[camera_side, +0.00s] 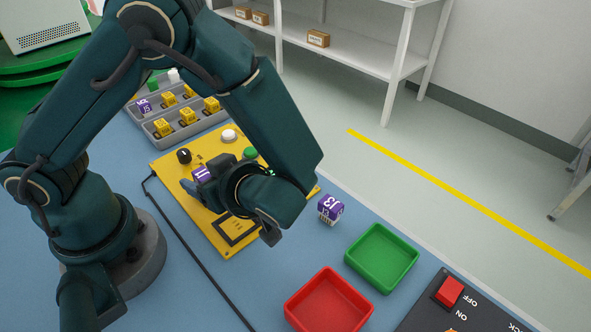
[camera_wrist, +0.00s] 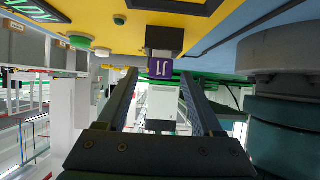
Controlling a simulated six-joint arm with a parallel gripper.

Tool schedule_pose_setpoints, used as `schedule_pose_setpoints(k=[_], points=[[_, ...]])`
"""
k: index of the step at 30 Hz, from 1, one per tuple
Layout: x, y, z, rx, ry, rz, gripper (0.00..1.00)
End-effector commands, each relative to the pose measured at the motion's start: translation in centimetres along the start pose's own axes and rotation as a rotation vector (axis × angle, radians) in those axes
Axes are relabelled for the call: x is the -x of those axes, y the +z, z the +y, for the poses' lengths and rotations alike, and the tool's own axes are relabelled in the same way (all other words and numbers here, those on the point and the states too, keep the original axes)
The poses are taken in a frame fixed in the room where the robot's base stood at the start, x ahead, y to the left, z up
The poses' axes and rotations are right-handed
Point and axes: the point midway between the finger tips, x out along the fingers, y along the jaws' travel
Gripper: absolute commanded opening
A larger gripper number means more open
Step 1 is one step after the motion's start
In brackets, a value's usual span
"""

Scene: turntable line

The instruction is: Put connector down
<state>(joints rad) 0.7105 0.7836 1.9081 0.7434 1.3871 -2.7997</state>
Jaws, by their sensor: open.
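A purple connector marked J1 (camera_wrist: 162,68) shows in the wrist view against a dark block (camera_wrist: 165,40) on the yellow panel. My gripper (camera_wrist: 159,76) is open, with one finger on each side of the connector and a visible gap to each. In the side view, the connector's purple face (camera_side: 203,174) shows over the yellow panel (camera_side: 228,240), beside my gripper (camera_side: 197,185). My wrist hides part of the panel there. I cannot tell whether the connector is fully seated in the dark block. A second purple and white connector (camera_side: 330,208) stands on the blue table right of the panel.
A green tray (camera_side: 382,258) and a red tray (camera_side: 328,302) stand empty at the right. A dark box with a red switch (camera_side: 449,291) is at the lower right. A grey rack (camera_side: 150,128) behind holds several yellow blocks. A black cable (camera_side: 190,252) crosses the table.

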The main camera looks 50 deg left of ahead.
Motion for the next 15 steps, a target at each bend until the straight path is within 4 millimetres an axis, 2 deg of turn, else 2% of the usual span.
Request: schedule_pose_setpoints(k=[12, 15], points=[[0.11, -0.04, 0.0, 0.0, 0.0, 0.0, 0.68], [0.42, -0.55, 0.05, 0.002, 0.001, -0.003, 0.68]])
